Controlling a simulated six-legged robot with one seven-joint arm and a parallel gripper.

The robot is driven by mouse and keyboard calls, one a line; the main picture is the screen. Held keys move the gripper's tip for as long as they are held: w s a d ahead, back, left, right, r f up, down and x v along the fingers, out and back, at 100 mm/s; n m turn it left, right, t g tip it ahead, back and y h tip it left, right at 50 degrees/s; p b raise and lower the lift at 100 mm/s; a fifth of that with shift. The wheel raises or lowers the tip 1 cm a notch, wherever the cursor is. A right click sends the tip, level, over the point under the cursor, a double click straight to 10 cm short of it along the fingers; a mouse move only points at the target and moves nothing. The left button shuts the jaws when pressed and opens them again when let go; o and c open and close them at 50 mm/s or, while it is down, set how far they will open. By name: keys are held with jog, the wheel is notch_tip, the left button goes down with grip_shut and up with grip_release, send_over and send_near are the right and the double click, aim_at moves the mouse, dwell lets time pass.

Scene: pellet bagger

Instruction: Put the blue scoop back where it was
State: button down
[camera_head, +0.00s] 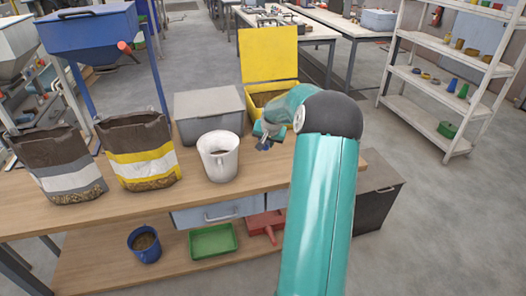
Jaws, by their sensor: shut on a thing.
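My gripper (263,140) is above the wooden workbench, in front of the open yellow bin and to the right of the white bucket. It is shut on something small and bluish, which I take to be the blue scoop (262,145). Most of the scoop is hidden or too small to make out. The yellow bin (268,56) has its lid up and brown contents inside. My teal arm covers part of its right front.
On the workbench (250,176) stand a white bucket (218,165), a closed grey box (208,104) and two open pellet bags (146,170) (62,182). The lower shelf holds a blue bucket (144,250), a green tray (213,241) and a red dustpan-like thing (264,221).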

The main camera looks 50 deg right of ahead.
jog(key=f, duration=0.3)
jog(key=w+f, duration=0.1)
jog(key=f, duration=0.2)
jog(key=shift+w+a+f, duration=0.15)
jog(key=shift+w+f, duration=0.05)
jog(key=shift+f, duration=0.15)
jog(key=shift+s+f, duration=0.2)
jog(key=shift+s, duration=0.05)
jog(key=shift+w+f, duration=0.15)
jog(key=shift+f, duration=1.55)
jog(key=c, duration=1.2)
grip_release()
jog(key=shift+o, duration=0.2)
